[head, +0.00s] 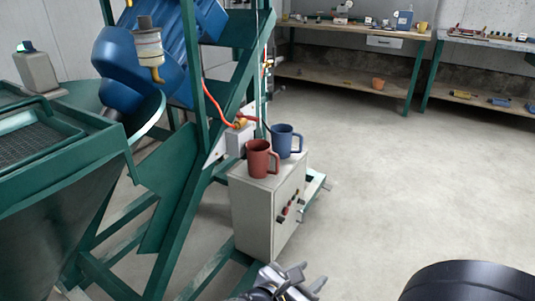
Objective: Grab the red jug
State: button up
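The red jug (258,158) stands upright on top of a grey control cabinet (252,208), with its handle to the right. A blue jug (284,140) stands just behind it and to its right on the same top. My gripper (308,280) shows at the bottom of the head view, below and in front of the cabinet. Its two fingers are apart and nothing shows between them. It is well apart from the red jug.
A green-framed machine with a blue drum (150,60) and a hopper (60,190) fills the left. Workbenches (350,32) stand along the back wall. The floor (400,170) on the right is clear.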

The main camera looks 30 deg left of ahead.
aim_at(263, 161)
jog(key=i+u, duration=0.3)
jog(key=i, duration=0.3)
jog(key=i+l+u, duration=0.1)
jog(key=i+u, duration=0.2)
jog(key=i, duration=0.3)
jog(key=i+j+u, duration=0.1)
jog(key=i+j, duration=0.15)
jog(key=j, duration=0.1)
